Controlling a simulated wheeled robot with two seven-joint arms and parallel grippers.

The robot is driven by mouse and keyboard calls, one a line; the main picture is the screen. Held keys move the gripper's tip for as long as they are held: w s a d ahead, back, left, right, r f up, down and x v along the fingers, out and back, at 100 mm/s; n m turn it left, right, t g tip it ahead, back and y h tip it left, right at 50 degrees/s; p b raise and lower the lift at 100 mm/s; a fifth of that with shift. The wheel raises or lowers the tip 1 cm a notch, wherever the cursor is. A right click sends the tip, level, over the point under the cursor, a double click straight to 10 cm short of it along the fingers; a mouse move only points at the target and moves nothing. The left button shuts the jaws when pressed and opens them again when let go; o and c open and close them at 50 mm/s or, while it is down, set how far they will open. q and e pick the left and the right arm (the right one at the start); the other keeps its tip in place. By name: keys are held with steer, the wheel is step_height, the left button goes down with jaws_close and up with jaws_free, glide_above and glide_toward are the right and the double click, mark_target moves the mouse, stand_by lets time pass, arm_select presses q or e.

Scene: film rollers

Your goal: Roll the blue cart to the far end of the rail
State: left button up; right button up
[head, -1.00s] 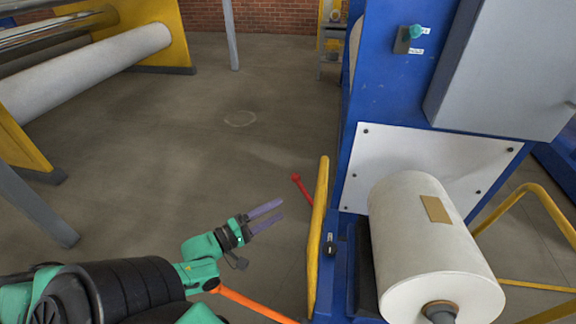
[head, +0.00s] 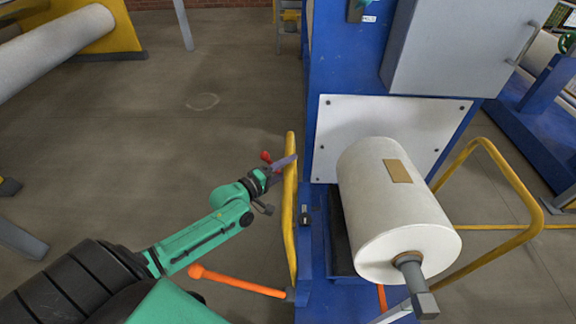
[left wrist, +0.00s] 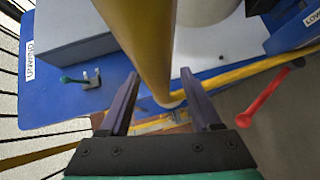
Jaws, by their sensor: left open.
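The blue cart (head: 313,245) is at centre right in the head view, low beside a yellow upright handle bar (head: 290,215). A large white roll (head: 385,215) on a grey shaft lies over its dark bed. My left gripper (head: 285,163) is open at the upper part of the yellow bar. In the left wrist view, the bar (left wrist: 145,45) runs down between the two spread purple fingers (left wrist: 160,85), which are not closed on it. Whether they touch it, I cannot tell. The rail is not clearly visible. My right gripper is not in view.
A tall blue machine frame (head: 330,70) with a white plate and a grey cabinet (head: 450,50) stands behind the roll. A red lever (head: 266,156) is by my gripper, an orange lever (head: 235,282) below. A yellow rail loop (head: 510,180) stands right.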

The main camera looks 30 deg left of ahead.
arm_select(q)
steer(key=shift+w+d, duration=0.1)
steer(key=shift+w, duration=0.2)
steer(key=shift+s, duration=0.1)
jaws_close()
stand_by(1.1)
